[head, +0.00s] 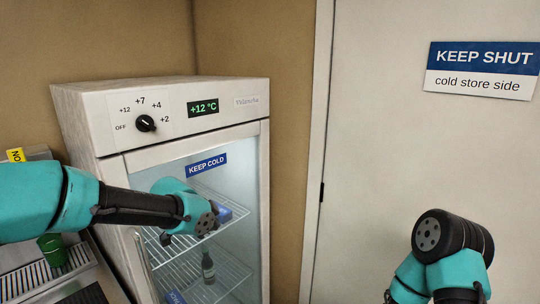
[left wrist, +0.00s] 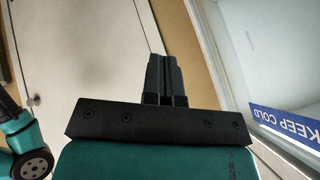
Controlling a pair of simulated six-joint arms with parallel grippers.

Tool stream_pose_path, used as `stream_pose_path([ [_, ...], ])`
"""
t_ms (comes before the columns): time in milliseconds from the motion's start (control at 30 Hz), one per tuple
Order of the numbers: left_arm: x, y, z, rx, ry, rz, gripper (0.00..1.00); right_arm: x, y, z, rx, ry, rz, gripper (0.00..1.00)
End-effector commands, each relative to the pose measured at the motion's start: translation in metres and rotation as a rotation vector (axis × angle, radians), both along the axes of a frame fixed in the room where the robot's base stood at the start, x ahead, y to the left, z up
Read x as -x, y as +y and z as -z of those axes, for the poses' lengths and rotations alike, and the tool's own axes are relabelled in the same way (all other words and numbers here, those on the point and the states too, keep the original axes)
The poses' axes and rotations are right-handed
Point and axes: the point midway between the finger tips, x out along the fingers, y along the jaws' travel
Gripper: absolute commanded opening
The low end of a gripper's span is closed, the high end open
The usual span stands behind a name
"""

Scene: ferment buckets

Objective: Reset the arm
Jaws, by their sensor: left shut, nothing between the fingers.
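My left arm reaches in from the left in the head view, its wrist (head: 190,212) in front of the fridge's glass door. The left gripper (left wrist: 157,60) shows in the left wrist view with its two dark fingers together and nothing between them. In the head view its fingers are hidden or cannot be made out. My right arm (head: 440,240) is bent at the lower right of the head view, in front of the white door, and its gripper is not in view. Part of the right arm also shows in the left wrist view (left wrist: 30,150).
The fridge (head: 180,140) is closed, with a black knob (head: 145,123), a display (head: 203,107) reading +12 °C and a KEEP COLD label (head: 206,165). A bottle (head: 208,268) stands inside. A green cup (head: 53,250) is at left. A KEEP SHUT sign (head: 483,70) hangs right.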

Motion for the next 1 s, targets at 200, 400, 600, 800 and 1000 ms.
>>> stream_pose_path([
  [200,0.020,0.009,0.135,0.152,0.234,-0.180,0.00,0.000,0.000,0.000,0.000,0.000,0.000,0.00],
  [400,0.062,0.023,0.244,0.281,0.437,-0.399,0.00,0.000,0.000,0.000,0.000,0.000,0.000,0.00],
  [600,0.128,0.040,0.341,0.384,0.632,-0.674,0.00,0.000,0.000,0.000,0.000,0.000,0.000,0.00],
  [800,0.209,0.056,0.412,0.445,0.797,-0.973,0.00,0.000,0.000,0.000,0.000,0.000,0.000,0.00],
  [1000,0.252,0.063,0.438,0.462,0.862,-1.132,0.00,0.000,0.000,0.000,0.000,0.000,0.000,0.00],
])
